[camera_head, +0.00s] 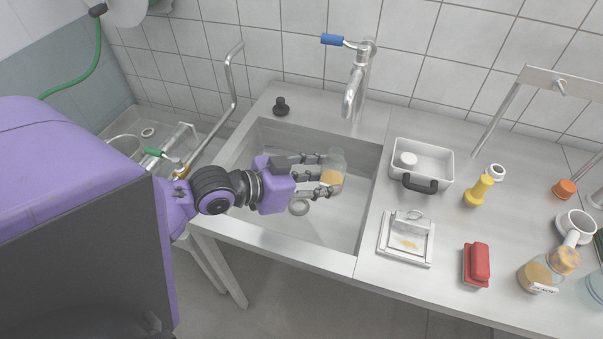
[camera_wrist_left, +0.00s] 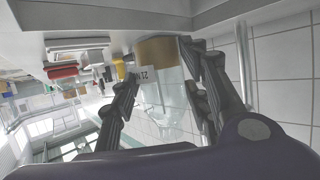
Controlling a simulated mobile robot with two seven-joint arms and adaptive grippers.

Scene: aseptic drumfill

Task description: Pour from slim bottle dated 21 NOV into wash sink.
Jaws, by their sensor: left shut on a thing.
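The slim clear bottle (camera_head: 333,172) holds amber liquid and is in my left gripper (camera_head: 323,175), over the wash sink (camera_head: 330,228). The gripper is shut around the bottle. In the left wrist view, the bottle (camera_wrist_left: 168,90) stands between the fingers (camera_wrist_left: 165,92), and its white label reads "21 N", with the rest cut off. That view is upside down; the liquid lies in the bottle's base end and the bottle looks roughly upright. My right gripper is not in view.
The tap (camera_head: 357,85) with a blue lever rises behind the sink. A drain ring (camera_head: 299,207) shows on the sink floor. Right of the sink stand a white tub (camera_head: 422,160), a square dish (camera_head: 406,240), a red block (camera_head: 477,265), a yellow bottle (camera_head: 480,190) and another amber bottle (camera_head: 540,275).

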